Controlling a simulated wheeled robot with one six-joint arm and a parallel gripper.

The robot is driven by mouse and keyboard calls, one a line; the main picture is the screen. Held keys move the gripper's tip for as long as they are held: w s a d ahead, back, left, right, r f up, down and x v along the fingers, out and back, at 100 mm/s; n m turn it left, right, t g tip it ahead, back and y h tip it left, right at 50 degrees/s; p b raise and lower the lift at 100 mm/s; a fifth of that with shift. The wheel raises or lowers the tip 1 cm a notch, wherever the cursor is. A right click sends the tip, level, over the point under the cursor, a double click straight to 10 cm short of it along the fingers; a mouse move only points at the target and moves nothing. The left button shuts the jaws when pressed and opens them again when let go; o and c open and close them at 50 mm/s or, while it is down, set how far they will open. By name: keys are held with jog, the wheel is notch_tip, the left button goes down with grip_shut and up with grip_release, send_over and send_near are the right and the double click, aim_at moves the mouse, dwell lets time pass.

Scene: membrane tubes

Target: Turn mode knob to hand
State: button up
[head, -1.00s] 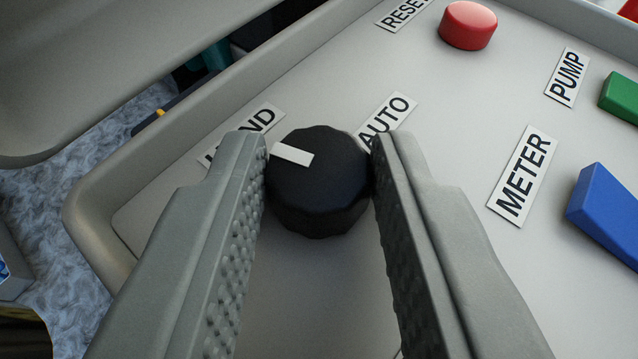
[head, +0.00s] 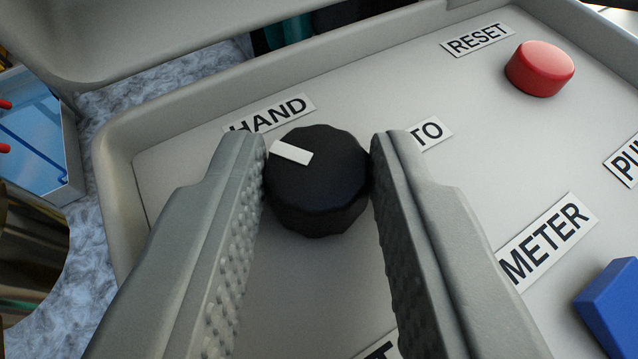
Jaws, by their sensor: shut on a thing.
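The black mode knob (head: 318,185) stands on the grey panel in the middle of the head view. Its white pointer mark (head: 291,152) lies at the knob's upper left and points up-left, toward the HAND label (head: 270,114). The AUTO label (head: 431,132) sits to the upper right of the knob, its first letters hidden behind the right finger. My gripper (head: 318,172) is shut on the knob, one finger on each side of it.
On the same panel (head: 395,80) are a red button (head: 540,68) by the RESET label (head: 477,40), a METER label (head: 545,240) and a blue part (head: 612,305) at lower right. A raised rim (head: 118,190) borders the panel. A blue-lined tray (head: 35,135) is at far left.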

jog(key=o, duration=1)
jog(key=shift+c, duration=0.2)
jog(key=v, duration=1.7)
jog(key=shift+s+r, duration=0.15)
jog(key=shift+a, duration=0.1)
jog(key=shift+c, duration=1.3)
